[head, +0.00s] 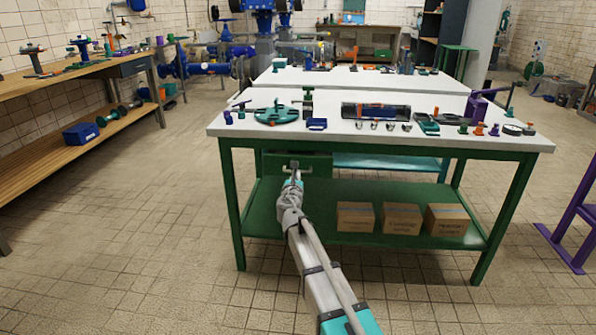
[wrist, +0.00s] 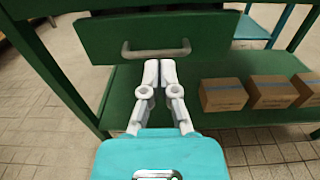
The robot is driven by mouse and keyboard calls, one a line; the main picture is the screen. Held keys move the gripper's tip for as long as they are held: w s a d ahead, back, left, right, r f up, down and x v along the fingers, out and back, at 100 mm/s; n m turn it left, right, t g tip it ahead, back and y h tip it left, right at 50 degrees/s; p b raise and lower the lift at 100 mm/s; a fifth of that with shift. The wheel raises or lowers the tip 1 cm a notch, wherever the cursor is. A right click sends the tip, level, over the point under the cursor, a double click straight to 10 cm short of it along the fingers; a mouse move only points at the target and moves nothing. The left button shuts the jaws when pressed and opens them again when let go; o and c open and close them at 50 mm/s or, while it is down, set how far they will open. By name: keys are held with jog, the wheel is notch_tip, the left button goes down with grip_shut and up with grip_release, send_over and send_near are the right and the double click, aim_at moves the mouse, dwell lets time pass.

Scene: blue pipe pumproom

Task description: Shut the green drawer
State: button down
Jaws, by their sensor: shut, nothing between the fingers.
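The green drawer (head: 312,166) is under the left part of the white-topped table (head: 480,138). Its front also shows in the wrist view (wrist: 215,32), with a grey bar handle (wrist: 157,52) on it. The front seems to stand out from the table frame, but I cannot tell by how much. My gripper (wrist: 158,64) is shut and empty, its fingertips pointing at the drawer front just below the handle. I cannot tell if they touch. In the head view my gripper (head: 293,178) is in front of the drawer and covers part of it.
Cardboard boxes (head: 401,219) stand on the green lower shelf (head: 270,208), right of my arm. A green table leg (head: 231,205) is left of the drawer. Tools and parts cover the tabletop. A purple frame (head: 575,225) stands at right. The floor at left is clear.

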jog(key=shift+s, duration=1.3)
jog(key=c, duration=1.1)
grip_release()
jog(key=shift+d, duration=0.1)
jog(key=shift+o, duration=1.2)
jog(key=shift+s+d+m, duration=0.1)
jog(key=shift+d+m, duration=0.2)
jog(key=shift+m, duration=0.1)
jog(key=shift+o, duration=0.9)
jog(key=s+d+f+m+g+h, duration=0.1)
jog(key=s+d+m+h, duration=0.1)
jog(key=d+m, duration=0.3)
jog(key=s+d+f+m+g+h, duration=0.2)
jog(key=d+m+h, duration=0.1)
jog(key=d+m, duration=0.2)
jog(key=shift+d+f+m+g+p, duration=0.3)
jog(key=shift+d+p, duration=0.05)
jog(key=shift+d, duration=0.75)
jog(key=s+d+f+m+g+y+p, duration=0.1)
jog(key=s+d+f+m+g, duration=0.45)
jog(key=s+m, duration=0.35)
jog(key=s+d+f+m+g, duration=0.5)
jog(key=s+d+m, duration=0.2)
jog(key=s+m, duration=0.2)
jog(key=s+a+f+m+g+y, duration=0.1)
jog(key=s+m+g+y, duration=0.3)
jog(key=s, duration=0.6)
jog(key=shift+s+a+f+m+y+p, duration=0.2)
jog(key=shift+a+f+m+y+p, duration=0.25)
jog(key=shift+m, duration=0.65)
